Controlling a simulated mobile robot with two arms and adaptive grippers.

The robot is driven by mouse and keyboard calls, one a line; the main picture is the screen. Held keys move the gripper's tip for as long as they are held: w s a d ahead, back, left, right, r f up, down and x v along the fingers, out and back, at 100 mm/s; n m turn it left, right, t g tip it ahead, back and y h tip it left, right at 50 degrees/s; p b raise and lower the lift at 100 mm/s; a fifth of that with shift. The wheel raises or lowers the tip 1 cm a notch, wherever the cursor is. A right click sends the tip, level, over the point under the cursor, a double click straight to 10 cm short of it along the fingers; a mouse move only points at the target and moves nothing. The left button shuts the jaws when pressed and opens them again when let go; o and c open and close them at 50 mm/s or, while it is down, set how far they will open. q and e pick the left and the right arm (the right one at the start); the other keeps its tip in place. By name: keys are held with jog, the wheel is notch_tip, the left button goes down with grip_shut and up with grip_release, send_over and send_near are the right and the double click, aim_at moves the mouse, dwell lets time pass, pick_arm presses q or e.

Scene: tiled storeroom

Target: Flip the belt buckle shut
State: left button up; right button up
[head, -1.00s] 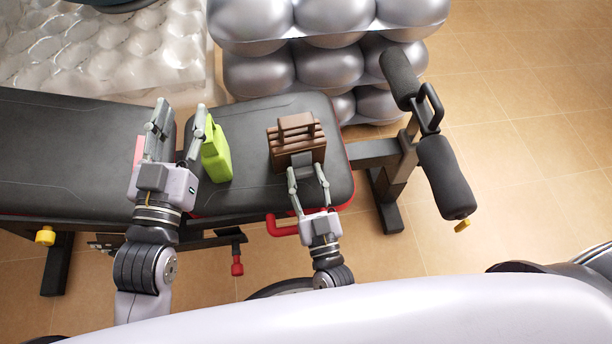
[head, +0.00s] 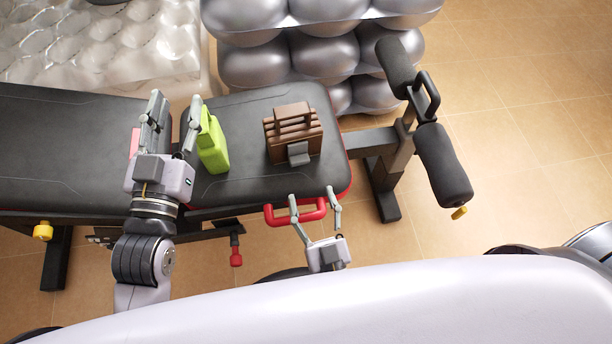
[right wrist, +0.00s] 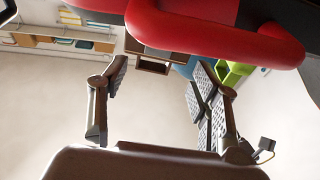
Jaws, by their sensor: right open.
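A brown slatted block (head: 292,136) stands on the black padded bench seat in the head view. A grey flap (head: 299,153), which looks like the buckle, sits low on its near side; I cannot tell whether it is latched. My right gripper (head: 312,195) is open and empty, below the block at the bench's near edge and apart from the flap. Its spread fingers also show in the right wrist view (right wrist: 160,75). My left gripper (head: 175,100) is open over the bench, left of a green object (head: 212,145), with its right finger close to it.
A red handle (head: 295,213) juts from the bench's near edge beside my right gripper and crosses the top of the right wrist view (right wrist: 215,35). Black foam rollers (head: 441,165) stand to the right. Silver rounded shapes (head: 330,55) are stacked behind the seat.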

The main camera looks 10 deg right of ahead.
jog(key=shift+v, duration=2.25)
